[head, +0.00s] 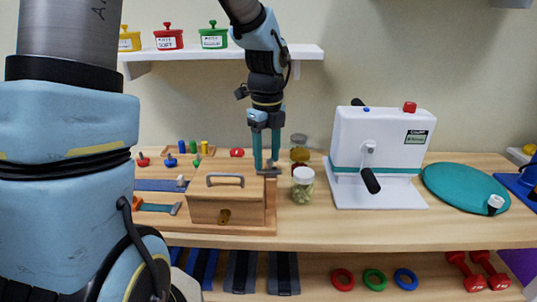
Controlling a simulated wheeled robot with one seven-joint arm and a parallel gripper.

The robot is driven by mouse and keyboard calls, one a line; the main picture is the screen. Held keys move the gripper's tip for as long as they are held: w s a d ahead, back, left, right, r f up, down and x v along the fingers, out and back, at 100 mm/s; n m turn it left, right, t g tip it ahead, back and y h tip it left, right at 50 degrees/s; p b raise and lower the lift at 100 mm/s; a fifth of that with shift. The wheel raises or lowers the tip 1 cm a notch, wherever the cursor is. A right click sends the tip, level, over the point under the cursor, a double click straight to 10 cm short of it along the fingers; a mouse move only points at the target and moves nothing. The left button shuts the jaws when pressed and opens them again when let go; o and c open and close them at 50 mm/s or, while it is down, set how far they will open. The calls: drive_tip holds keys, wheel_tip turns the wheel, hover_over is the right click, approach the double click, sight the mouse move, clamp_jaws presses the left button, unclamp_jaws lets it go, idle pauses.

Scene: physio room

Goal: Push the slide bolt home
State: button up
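A small grey metal piece (268,171), perhaps the slide bolt, shows at the box's top right back corner. My gripper (266,167) points down there, its two fingers apart with a gap between them. The fingertips are at or just above the grey piece; whether they touch it cannot be told. How far the bolt is slid cannot be seen.
A glass jar with a white lid (303,185) stands close to the right of the box, with darker jars (299,155) behind. A white machine (379,150) with a black-handled crank and a teal disc (464,187) are further right. Small coloured items lie at the left.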

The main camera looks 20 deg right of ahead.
sight(267, 160)
drive_tip(key=shift+d+r, duration=0.1)
drive_tip(key=shift+r, duration=0.05)
wheel_tip(267, 160, up, 11)
drive_tip(key=shift+f+b, duration=0.2)
drive_tip(key=shift+b, duration=0.25)
drive_tip(key=shift+s, duration=0.1)
